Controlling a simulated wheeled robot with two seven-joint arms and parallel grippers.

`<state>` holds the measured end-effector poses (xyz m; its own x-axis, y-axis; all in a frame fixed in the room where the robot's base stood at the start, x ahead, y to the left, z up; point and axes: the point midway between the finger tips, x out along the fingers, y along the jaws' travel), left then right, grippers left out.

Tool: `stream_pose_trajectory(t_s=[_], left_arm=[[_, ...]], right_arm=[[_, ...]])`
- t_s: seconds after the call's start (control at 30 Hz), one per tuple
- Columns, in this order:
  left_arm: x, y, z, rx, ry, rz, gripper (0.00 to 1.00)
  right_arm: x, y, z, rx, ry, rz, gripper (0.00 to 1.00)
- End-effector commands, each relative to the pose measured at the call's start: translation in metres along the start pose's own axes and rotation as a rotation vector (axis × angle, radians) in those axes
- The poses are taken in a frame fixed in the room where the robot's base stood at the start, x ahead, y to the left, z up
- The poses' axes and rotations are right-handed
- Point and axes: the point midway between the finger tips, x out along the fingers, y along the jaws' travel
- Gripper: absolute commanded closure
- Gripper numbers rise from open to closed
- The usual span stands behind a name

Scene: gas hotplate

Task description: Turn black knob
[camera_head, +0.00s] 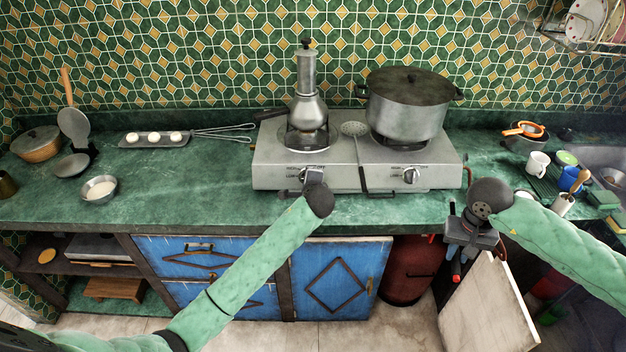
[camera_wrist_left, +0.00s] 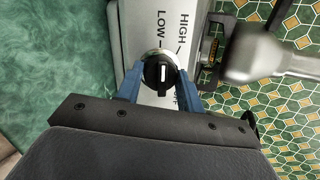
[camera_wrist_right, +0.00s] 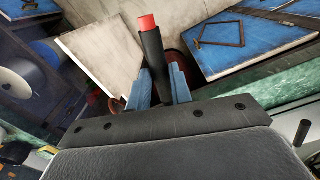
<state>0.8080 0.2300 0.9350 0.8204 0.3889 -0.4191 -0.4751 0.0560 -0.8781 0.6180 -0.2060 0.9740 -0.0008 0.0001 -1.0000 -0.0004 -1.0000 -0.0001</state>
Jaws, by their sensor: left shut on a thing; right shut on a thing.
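The left black knob (camera_wrist_left: 160,75) sits on the hotplate's front between my left gripper's blue fingers, with its white mark visible. LOW and HIGH are printed beside it, and another label is partly covered. My left gripper (camera_head: 311,176) is shut on this knob; my arm mostly hides it in the head view. A second black knob (camera_head: 411,176) is free on the right of the grey hotplate (camera_head: 275,165). My right gripper (camera_head: 462,245) is shut on a black stick with a red tip (camera_wrist_right: 152,58), held in front of the counter.
A moka pot (camera_head: 308,110) stands on the left burner and a big lidded pot (camera_head: 405,105) on the right one. A red gas cylinder (camera_head: 408,270) stands below, beside an open white-backed door (camera_head: 490,305).

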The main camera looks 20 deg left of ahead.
Motion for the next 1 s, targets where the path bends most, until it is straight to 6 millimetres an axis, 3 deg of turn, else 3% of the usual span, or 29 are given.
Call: stream_pose_trajectory(t_s=[0.4,0.43,0.53,0.83,1.0], left_arm=[[0.000,0.001,0.000,-0.006,0.000,0.003,0.85],[0.000,0.001,0.000,-0.006,0.000,0.003,0.59],[0.000,0.001,0.000,-0.006,0.000,0.002,0.41],[-0.001,0.001,0.000,-0.006,0.000,0.001,0.41],[-0.014,0.002,-0.001,-0.005,0.002,0.000,0.41]], right_arm=[[0.000,0.000,0.000,0.000,0.000,0.000,1.00],[0.000,0.000,0.000,0.000,0.000,0.000,1.00],[0.000,0.000,0.000,0.000,0.000,0.000,1.00],[0.001,0.000,0.000,0.000,0.000,0.000,1.00],[0.006,0.000,0.000,0.000,0.000,0.000,1.00]])
